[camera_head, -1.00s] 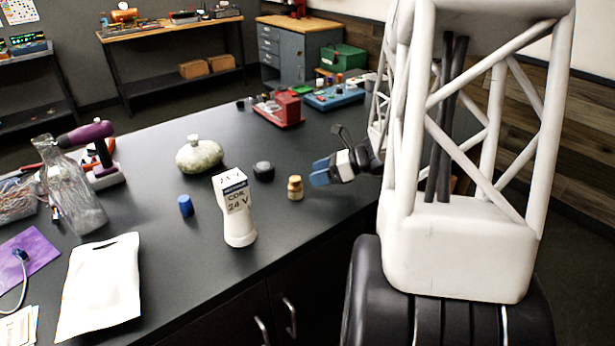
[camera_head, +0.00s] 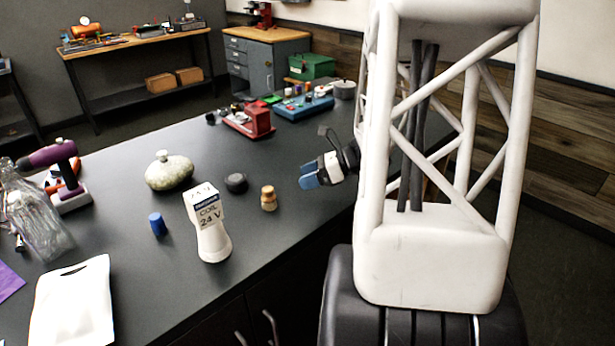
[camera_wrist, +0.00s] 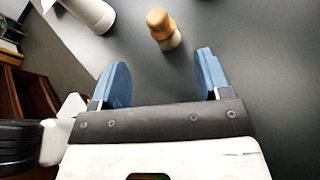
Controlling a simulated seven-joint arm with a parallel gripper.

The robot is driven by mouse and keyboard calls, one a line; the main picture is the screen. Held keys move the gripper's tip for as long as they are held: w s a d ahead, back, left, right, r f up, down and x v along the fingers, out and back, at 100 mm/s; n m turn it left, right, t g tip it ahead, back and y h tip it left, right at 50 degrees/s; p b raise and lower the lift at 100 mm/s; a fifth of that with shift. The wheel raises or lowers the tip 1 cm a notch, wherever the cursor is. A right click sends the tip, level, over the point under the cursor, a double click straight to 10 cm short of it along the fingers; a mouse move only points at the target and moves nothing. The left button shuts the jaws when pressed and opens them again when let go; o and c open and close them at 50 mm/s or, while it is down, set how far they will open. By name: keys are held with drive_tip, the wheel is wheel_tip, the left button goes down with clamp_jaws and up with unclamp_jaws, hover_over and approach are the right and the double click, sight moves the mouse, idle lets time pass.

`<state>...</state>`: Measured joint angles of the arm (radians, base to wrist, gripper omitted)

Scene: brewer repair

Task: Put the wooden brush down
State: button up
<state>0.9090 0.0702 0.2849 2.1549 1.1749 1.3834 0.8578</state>
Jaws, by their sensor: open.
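The wooden brush, a small tan piece with a rounded top (camera_head: 268,198), stands upright on the dark table. It also shows in the wrist view (camera_wrist: 162,28), beyond the fingertips and apart from them. My gripper (camera_head: 311,176) is to the right of it in the head view, with blue fingers. In the wrist view the fingers (camera_wrist: 163,78) are spread wide with nothing between them. The brush's underside is hidden.
A white bottle-shaped piece labelled "COIL 24 V" (camera_head: 208,225) stands left of the brush. A black round knob (camera_head: 236,183), a speckled pot (camera_head: 169,171) and a blue cylinder (camera_head: 157,224) are nearby. The table (camera_head: 300,225) is bare just right of the brush.

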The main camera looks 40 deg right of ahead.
idle(0.3)
drive_tip(key=s+a+r+n+g+h, duration=0.15)
drive_tip(key=a+r+n+g, duration=0.35)
drive_tip(key=a, duration=0.6)
drive_tip(key=s+a+r+n+g+h, duration=0.1)
drive_tip(key=s+a+n+g, duration=0.15)
drive_tip(key=a+n, duration=0.6)
drive_tip(key=s+a+r+n+h, duration=0.3)
drive_tip(key=s+a+n+h, duration=0.1)
drive_tip(key=s+a+n, duration=0.2)
drive_tip(key=s+a+r+n+t+h, duration=0.1)
drive_tip(key=s+a+r+n+h, duration=0.2)
drive_tip(key=s+a+n, duration=0.4)
drive_tip(key=shift+s+a+n+h, duration=0.3)
drive_tip(key=shift+a+n+h, duration=0.35)
drive_tip(key=shift+n, duration=0.3)
